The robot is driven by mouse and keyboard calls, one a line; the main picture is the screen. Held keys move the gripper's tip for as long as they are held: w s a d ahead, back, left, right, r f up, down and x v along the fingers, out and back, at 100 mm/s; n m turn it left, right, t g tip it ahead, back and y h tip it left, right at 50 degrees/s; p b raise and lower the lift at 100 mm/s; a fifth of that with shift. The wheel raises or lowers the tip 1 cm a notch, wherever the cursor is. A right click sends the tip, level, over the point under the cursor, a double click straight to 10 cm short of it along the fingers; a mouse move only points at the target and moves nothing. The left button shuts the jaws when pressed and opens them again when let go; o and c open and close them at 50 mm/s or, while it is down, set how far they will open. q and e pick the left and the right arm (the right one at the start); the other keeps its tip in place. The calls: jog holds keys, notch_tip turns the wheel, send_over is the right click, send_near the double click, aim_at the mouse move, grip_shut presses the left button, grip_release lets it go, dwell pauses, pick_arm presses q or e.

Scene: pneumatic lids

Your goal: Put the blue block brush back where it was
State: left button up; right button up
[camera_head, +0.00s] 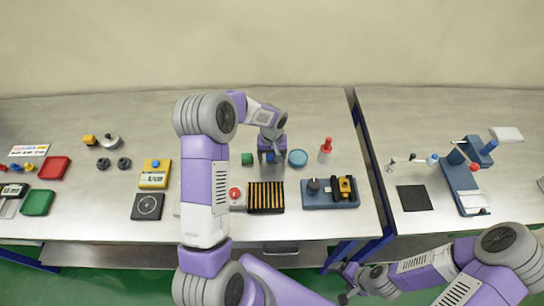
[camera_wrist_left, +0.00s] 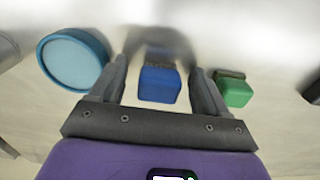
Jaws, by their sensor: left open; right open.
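The blue block brush (camera_wrist_left: 160,84) lies between the spread fingers of my left gripper (camera_wrist_left: 158,75) in the left wrist view, with a gap on each side. It seems to rest on the metal table; a little of it shows under the gripper in the head view (camera_head: 270,158). My left gripper (camera_head: 271,153) is open, low over the table. A green block brush (camera_head: 247,159) stands just left of it in the head view; it also shows in the left wrist view (camera_wrist_left: 235,92). My right gripper (camera_head: 346,285) is open and empty, low in front of the table.
A round blue dish (camera_head: 298,158) is close on the right of my left gripper, with a red-topped bottle (camera_head: 325,152) beyond. A slotted black-and-gold rack (camera_head: 265,197) and a blue fixture base (camera_head: 318,203) lie nearer the front edge. A yellow device (camera_head: 155,174) stands left.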

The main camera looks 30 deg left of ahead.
aim_at(272, 156)
pick_arm(q)
notch_tip(272, 156, up, 12)
jog(key=shift+r+p, duration=0.2)
jog(key=shift+p, duration=0.15)
dwell(0.5)
